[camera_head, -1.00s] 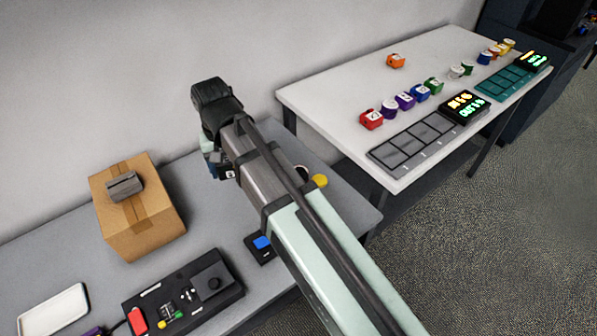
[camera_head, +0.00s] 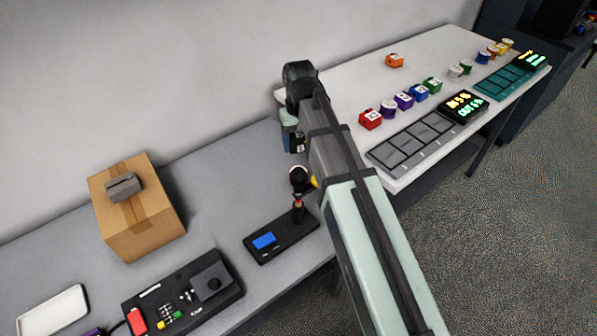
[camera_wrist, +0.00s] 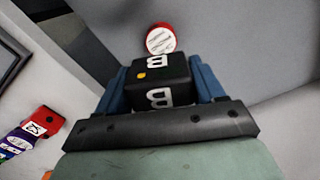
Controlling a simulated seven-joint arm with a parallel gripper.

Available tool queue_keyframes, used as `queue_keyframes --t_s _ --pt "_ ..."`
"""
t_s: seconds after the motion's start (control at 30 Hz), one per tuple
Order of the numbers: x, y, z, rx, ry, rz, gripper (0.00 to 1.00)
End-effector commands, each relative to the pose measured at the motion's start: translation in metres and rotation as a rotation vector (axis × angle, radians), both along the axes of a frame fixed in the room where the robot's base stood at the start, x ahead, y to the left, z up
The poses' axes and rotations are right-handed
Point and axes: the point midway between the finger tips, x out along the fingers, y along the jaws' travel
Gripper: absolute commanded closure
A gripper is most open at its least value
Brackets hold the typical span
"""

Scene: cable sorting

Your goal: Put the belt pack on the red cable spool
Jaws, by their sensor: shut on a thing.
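The belt pack is a black box with white B marks and a small orange dot (camera_wrist: 158,79). My gripper (camera_wrist: 163,95) is shut on it, with blue fingers along both sides. In the head view the belt pack (camera_head: 298,143) shows as a small dark patch at my gripper (camera_head: 293,138), above the grey table's right part. The red cable spool (camera_wrist: 161,39), round with a white printed label, lies just beyond the belt pack in the wrist view, on a grey surface. They look apart, but the height gap cannot be told.
The white table (camera_head: 440,60) stands close at right, with a red box (camera_head: 371,119), several coloured spools and boxes, and a grey tray (camera_head: 415,142).

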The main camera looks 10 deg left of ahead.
Motion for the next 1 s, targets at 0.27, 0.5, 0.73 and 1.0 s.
queue_keyframes --t_s 0.27,0.5,0.73,1.0 --pt "0.005 0.002 0.0 0.011 -0.017 0.269 0.67" --pt "0.005 0.003 -0.002 0.013 -0.019 0.374 0.67" --pt "0.005 0.002 -0.025 0.013 -0.018 0.381 0.67" --pt "0.005 0.003 -0.06 0.013 -0.018 0.38 0.67"
